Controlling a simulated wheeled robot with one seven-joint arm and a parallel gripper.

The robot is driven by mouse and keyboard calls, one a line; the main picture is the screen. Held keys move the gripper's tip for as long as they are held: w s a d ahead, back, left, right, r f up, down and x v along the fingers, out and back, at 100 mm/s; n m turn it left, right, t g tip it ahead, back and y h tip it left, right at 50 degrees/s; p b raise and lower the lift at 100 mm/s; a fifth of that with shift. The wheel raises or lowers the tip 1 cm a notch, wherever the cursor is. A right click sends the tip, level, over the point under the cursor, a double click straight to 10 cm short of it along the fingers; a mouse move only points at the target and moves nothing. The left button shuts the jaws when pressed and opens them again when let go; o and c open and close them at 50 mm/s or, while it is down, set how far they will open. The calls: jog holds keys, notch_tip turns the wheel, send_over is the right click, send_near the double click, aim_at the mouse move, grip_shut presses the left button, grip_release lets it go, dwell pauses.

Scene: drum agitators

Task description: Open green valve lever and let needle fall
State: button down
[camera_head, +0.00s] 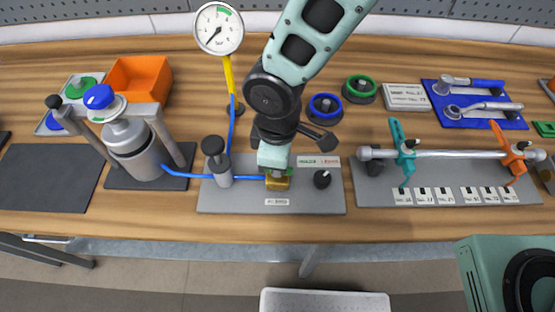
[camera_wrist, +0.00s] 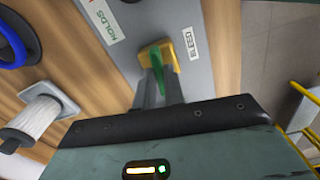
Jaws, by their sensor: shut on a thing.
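The brass valve body (camera_head: 278,184) sits on the grey plate in front of my arm, and it shows in the wrist view (camera_wrist: 175,50). Its green lever (camera_wrist: 158,66) runs from the brass body down between my fingertips. In the head view my arm hides most of the lever. My gripper (camera_wrist: 160,92) is shut on the green lever; in the head view its end (camera_head: 274,168) is right over the valve. The pressure gauge (camera_head: 218,28) stands at the back on a yellow stem. Its black needle points to the lower left, away from the green band at the top.
Left of the valve are a black-knobbed fitting (camera_head: 217,160) and blue tubing from a metal vessel (camera_head: 135,148). A black knob (camera_head: 322,179) stands close right on the same grey plate (camera_head: 225,200). A clamp bar (camera_head: 450,154) lies further right.

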jog(key=c, duration=1.5)
grip_release()
jog(key=shift+r, duration=0.1)
notch_tip(320, 180, up, 17)
jog(key=shift+r+b, duration=0.15)
jog(key=shift+b, duration=0.75)
jog(key=s+d+f+m, duration=0.1)
jog(key=s+d+m, duration=0.1)
jog(key=d, duration=0.3)
jog(key=s+d+f+m, duration=0.1)
jog(key=s+d+m, duration=0.2)
jog(key=d, duration=0.3)
jog(key=s+d+f+m, duration=0.1)
jog(key=s+d+m, duration=0.2)
jog(key=d+m, duration=0.1)
jog(key=shift+d+f+y, duration=0.15)
jog(key=shift+d+y, duration=0.15)
jog(key=shift+d, duration=0.4)
